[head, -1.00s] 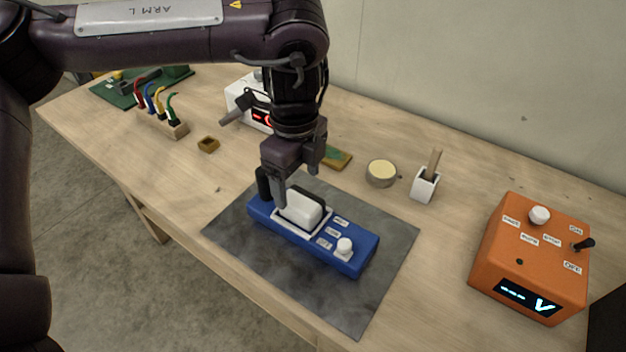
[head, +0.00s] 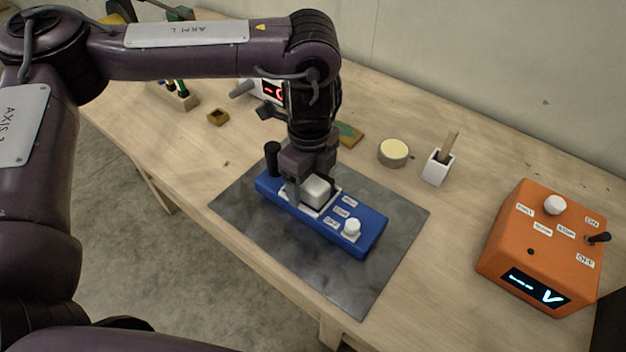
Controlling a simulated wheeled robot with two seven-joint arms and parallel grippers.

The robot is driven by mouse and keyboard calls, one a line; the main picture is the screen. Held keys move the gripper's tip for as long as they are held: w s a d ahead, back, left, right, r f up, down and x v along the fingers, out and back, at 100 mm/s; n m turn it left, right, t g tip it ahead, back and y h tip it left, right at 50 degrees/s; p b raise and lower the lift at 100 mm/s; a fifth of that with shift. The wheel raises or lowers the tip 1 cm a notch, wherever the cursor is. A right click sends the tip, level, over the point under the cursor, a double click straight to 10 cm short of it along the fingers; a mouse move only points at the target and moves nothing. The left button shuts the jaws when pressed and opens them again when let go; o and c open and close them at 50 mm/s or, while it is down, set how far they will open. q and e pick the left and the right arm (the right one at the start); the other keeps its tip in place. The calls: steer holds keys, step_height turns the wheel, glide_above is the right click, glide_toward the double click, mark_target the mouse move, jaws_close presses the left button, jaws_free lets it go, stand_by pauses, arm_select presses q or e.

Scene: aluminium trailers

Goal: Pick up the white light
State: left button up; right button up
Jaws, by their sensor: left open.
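The white light (head: 317,190) is a rounded white block on the blue box (head: 372,226), which lies on a dark grey mat (head: 255,232). My left gripper (head: 308,190) points down over the white light with its jaws open. One finger shows in front of the light's left part, at the near side; the other finger is hidden. I cannot tell whether the fingers touch the light. My right gripper is not in view.
A white knob (head: 351,228) and small labels sit on the blue box, and a black post (head: 272,160) stands at its left end. To the right are a round tin (head: 393,153), a white cup (head: 437,167) and an orange meter (head: 541,250). The mat's front is clear.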

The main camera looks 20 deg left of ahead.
arm_select(q)
steer(key=c, duration=1.1)
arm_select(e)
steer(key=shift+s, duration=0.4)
arm_select(q)
steer(key=shift+r, duration=0.1)
